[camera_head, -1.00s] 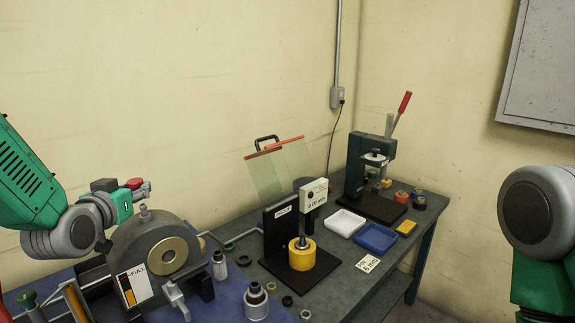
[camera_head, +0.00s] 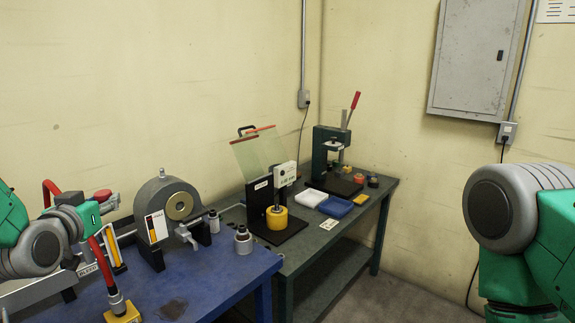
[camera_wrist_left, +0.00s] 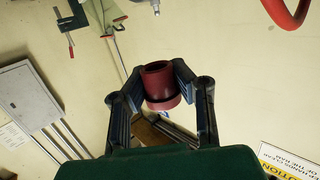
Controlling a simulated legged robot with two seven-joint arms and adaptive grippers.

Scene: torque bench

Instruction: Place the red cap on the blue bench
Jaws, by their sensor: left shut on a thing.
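The red cap (camera_wrist_left: 160,83) is a dark red, hollow cylinder with its open end showing in the left wrist view. My left gripper (camera_wrist_left: 159,78) is shut on it, with a dark finger on each side. In the head view my left gripper (camera_head: 106,200) is small, at the left, and holds the cap above the blue bench (camera_head: 225,282). The bench top's front right part is bare except for a dark patch. My right arm shows at the right edge; its gripper is out of view.
A grey round machine (camera_head: 168,208) stands on the blue bench, with a metal fitting (camera_head: 243,241) to its right. A red-handled tool on a yellow block (camera_head: 123,314) is near the front. A grey-green bench behind holds a yellow cylinder (camera_head: 277,218), trays and a press (camera_head: 327,150).

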